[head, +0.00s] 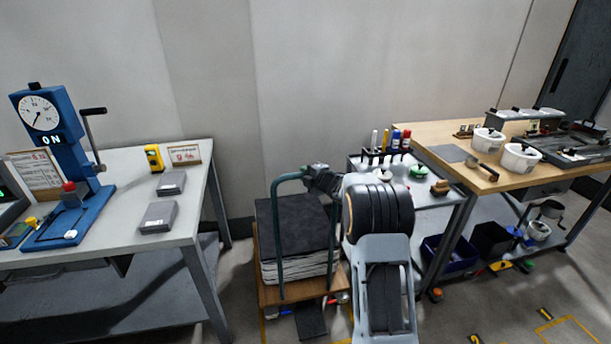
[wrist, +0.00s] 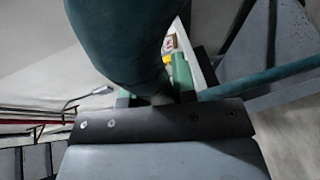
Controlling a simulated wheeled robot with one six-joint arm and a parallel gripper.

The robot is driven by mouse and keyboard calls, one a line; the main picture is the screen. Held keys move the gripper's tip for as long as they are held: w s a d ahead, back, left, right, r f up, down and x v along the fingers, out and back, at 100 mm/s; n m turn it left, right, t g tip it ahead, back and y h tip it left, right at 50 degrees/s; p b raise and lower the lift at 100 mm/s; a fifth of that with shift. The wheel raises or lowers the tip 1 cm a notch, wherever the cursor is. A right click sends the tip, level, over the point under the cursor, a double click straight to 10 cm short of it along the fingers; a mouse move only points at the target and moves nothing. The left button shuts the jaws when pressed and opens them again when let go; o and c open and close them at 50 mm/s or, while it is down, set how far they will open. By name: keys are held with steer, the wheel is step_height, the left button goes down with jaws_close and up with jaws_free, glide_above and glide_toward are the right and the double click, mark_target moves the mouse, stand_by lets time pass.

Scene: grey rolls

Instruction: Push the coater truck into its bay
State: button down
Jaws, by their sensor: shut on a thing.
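The truck (head: 268,293) has a wooden deck, a green tube handle (head: 277,230) and a stack of dark-topped sheets (head: 292,225). It stands on the floor between the two benches. My gripper (head: 318,178) is shut on the right side of the handle near its top. In the wrist view the green handle tube (wrist: 120,35) runs large and close past the jaws, hiding much of the grip. Yellow floor lines (head: 263,328) show beside the truck; I cannot tell whether they mark its bay.
A grey bench (head: 120,225) with a blue gauge press (head: 62,150) stands left. A small grey cart (head: 430,200) with bottles and a wooden-topped bench (head: 440,135) stand right. More yellow floor marks (head: 570,325) lie at lower right.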

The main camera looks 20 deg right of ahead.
steer(key=shift+a+r, duration=0.1)
steer(key=shift+r, duration=0.25)
steer(key=c, duration=1.2)
jaws_free()
steer(key=shift+o, duration=1.3)
steer(key=shift+f, duration=0.15)
steer(key=shift+s, duration=0.2)
steer(key=v, duration=1.3)
steer(key=shift+s, duration=0.25)
